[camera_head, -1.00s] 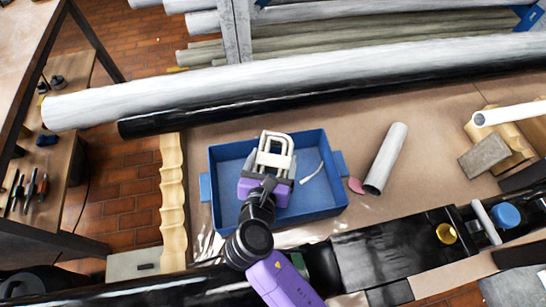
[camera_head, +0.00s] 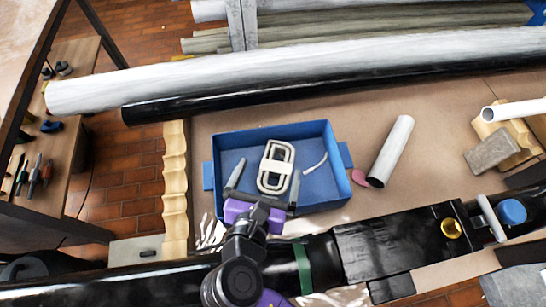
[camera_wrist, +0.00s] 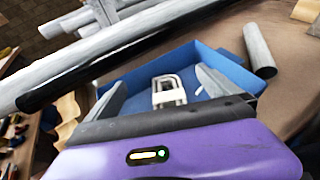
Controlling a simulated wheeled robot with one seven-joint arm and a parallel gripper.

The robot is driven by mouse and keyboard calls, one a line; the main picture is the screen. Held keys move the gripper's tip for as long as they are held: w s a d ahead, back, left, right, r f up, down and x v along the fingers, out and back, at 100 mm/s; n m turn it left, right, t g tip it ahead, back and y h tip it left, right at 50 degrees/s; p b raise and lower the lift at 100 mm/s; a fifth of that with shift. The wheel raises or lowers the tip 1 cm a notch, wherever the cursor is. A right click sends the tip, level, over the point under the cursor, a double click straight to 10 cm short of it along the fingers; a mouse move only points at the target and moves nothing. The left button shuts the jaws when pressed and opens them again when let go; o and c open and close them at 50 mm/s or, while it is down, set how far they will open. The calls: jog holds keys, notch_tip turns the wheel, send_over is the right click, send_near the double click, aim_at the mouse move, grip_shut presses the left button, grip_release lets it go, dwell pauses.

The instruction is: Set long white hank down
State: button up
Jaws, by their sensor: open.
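The long white hank (camera_head: 276,167), a looped cord with a pale band around its middle, lies in the blue tray (camera_head: 333,160). It also shows in the wrist view (camera_wrist: 168,92), beyond my fingers. My gripper (camera_head: 264,180) is open, with one finger on each side of the hank's near end and apart from it. In the wrist view the fingers (camera_wrist: 162,90) are spread wide with nothing held between them. The purple gripper body is at the tray's near edge.
A short thin white piece (camera_head: 315,164) lies in the tray's right part. A grey tube (camera_head: 391,150) and a pink disc (camera_head: 359,178) lie right of the tray. Long white (camera_head: 300,68) and black pipes cross behind. A wavy wooden strip (camera_head: 175,180) stands left.

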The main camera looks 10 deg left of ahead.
jog(key=shift+v, duration=1.15)
